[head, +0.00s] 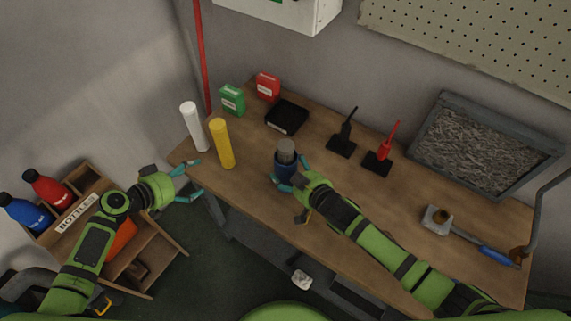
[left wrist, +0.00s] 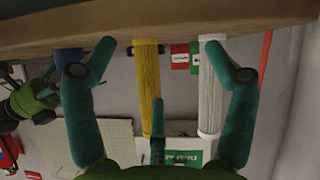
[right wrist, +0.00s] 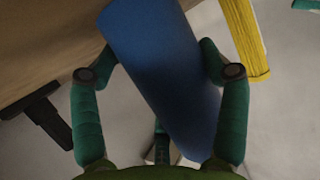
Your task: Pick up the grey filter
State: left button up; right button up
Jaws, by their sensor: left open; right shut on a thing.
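My left gripper (head: 195,179) is open and empty, off the table's left end. In the left wrist view, the yellow cylinder (left wrist: 150,85) appears beyond its fingers.
A white cylinder (head: 194,127) and a yellow cylinder (head: 222,144) stand at the left end of the table (head: 250,203). Green (head: 232,99) and red (head: 268,87) boxes and a black tray (head: 286,117) lie behind. A wooden bottle crate (head: 165,245) is at lower left.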

pick_arm(q)
jog(key=d+r+m+g+h, duration=0.2)
jog(key=d+r+m+h, duration=0.2)
jog(key=d+r+m, duration=0.5)
jog(key=m+g+h, duration=0.2)
jog(key=m+g, duration=0.1)
send_near(279, 156)
jog(key=shift+g, duration=0.3)
jog(key=x, duration=0.4)
jog(key=shift+w, duration=0.25)
jog(key=x, duration=0.5)
jog(key=shift+d+f, duration=0.2)
jog(key=shift+d, duration=0.15)
jog(key=shift+a, duration=0.1)
jog(key=c, duration=1.2)
jog(key=shift+r, duration=0.1)
jog(key=shift+c, duration=0.9)
